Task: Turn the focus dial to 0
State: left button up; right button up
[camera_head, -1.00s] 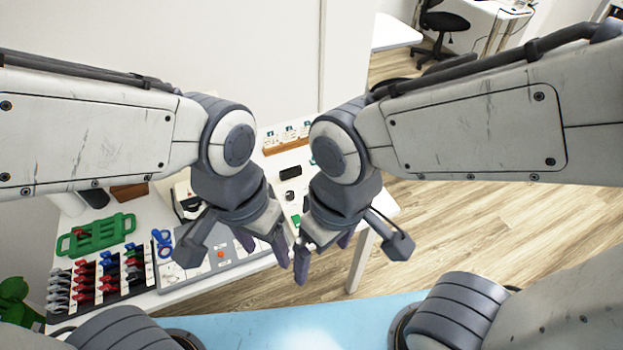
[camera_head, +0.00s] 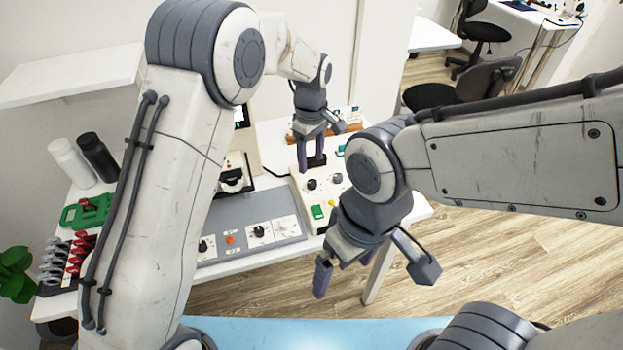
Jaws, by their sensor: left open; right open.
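A cream control box (camera_head: 299,208) on the table carries a dark dial (camera_head: 311,184), a second dark dial (camera_head: 337,178), a green button (camera_head: 318,212) and a dark display (camera_head: 316,162). A grey panel (camera_head: 222,218) left of it has a black dial (camera_head: 258,231) and other knobs. The labels are too small to read, so I cannot tell which dial is the focus dial. My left gripper (camera_head: 312,166) is open, pointing down over the box's back by the display; contact is unclear. My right gripper (camera_head: 344,272) is open and empty in front of the box, and its arm hides the box's right part.
A white device with a black round part (camera_head: 232,180) stands behind the grey panel, partly hidden by my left arm. A green tray (camera_head: 86,212), red and grey clamps and two bottles (camera_head: 98,157) are at left. A wooden rack (camera_head: 350,130) stands behind the box.

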aim_at(311, 182)
pick_arm(q)
notch_tip(311, 182, down, 8)
jog(key=shift+r+p, duration=0.2)
jog(key=shift+p, duration=0.15)
grip_shut()
